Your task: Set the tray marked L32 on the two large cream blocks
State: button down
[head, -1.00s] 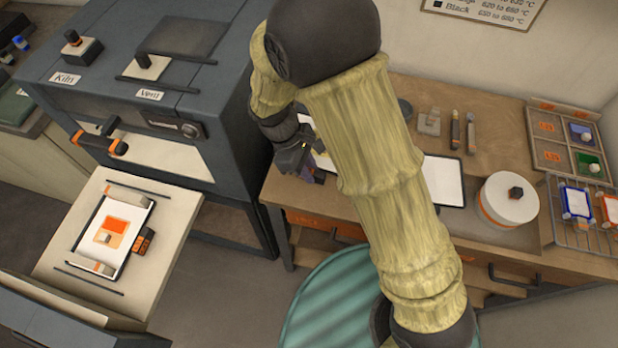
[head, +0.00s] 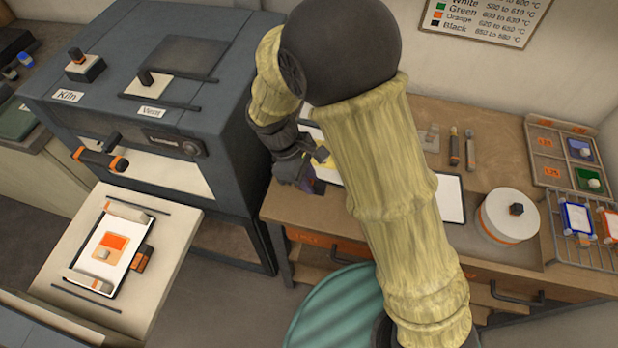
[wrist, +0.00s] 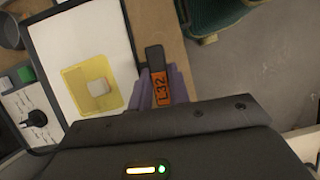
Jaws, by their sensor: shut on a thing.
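The tray marked L32 is a white sheet with a dark rim (wrist: 88,14), carrying a yellow square (wrist: 73,73) and a small cream block (wrist: 98,87). Its orange L32 handle (wrist: 161,90) lies between the purple fingers of my gripper (wrist: 158,82), which is shut on it. In the head view my gripper (head: 306,176) is at the bench's left end, and my arm hides most of the tray. Two large cream blocks (head: 127,211) (head: 88,281) stand on the pale shelf before the kiln, at opposite ends of another tray (head: 88,250) with an orange square.
Black rods lie beyond the blocks. On the bench are a round white pot (head: 510,222), a divided box (head: 534,165) and a wire rack (head: 560,250). A green ribbed round object (head: 325,305) stands below.

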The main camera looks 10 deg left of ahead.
jog(key=shift+r+p, duration=1.2)
jog(key=shift+r, duration=0.2)
jog(key=shift+w+f, duration=0.1)
